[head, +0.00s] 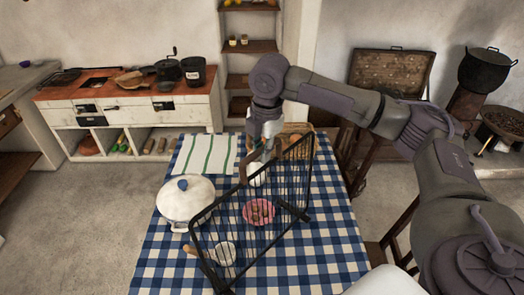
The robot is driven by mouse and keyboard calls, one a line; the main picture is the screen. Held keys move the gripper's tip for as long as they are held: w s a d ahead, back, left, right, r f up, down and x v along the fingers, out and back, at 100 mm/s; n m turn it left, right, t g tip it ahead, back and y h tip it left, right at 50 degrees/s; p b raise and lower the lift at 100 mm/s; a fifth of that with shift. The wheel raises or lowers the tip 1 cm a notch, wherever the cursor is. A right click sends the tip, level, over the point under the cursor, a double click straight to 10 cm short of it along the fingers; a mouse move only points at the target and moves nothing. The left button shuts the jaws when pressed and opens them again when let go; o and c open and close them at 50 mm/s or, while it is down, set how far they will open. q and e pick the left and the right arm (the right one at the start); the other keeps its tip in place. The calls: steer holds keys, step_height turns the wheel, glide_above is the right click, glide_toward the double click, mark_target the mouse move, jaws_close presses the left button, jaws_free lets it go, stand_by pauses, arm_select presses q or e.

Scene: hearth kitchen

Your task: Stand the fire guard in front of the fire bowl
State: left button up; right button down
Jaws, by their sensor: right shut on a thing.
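The fire guard (226,218), a black barred metal panel with feet, stands upright and slantwise over the checked table. My right gripper (262,165) is shut on its upper edge, reaching down from above. I cannot tell whether the guard's feet touch the cloth. The fire bowl (503,122), a dark round bowl filled with dark lumps, is low at the far right, well away from the guard. My right arm passes between the table and that corner. My left gripper is not in view.
The table (330,262) has a blue checked cloth, a white lidded pot (186,205), a pink plate (258,212), a small bowl (223,254) and a striped towel (207,154). A black cauldron (487,70) stands near the fire bowl. Floor (90,215) left of the table is clear.

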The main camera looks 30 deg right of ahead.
steer(key=shift+s+f+p, duration=0.1)
steer(key=shift+f+p, duration=0.2)
steer(key=shift+f, duration=0.3)
steer(key=shift+s+f, duration=0.1)
steer(key=shift+s, duration=0.15)
steer(key=c, duration=1.5)
jaws_free()
steer(key=shift+f, duration=0.15)
steer(key=o, duration=0.3)
steer(key=shift+o, duration=0.4)
steer(key=shift+w, duration=0.35)
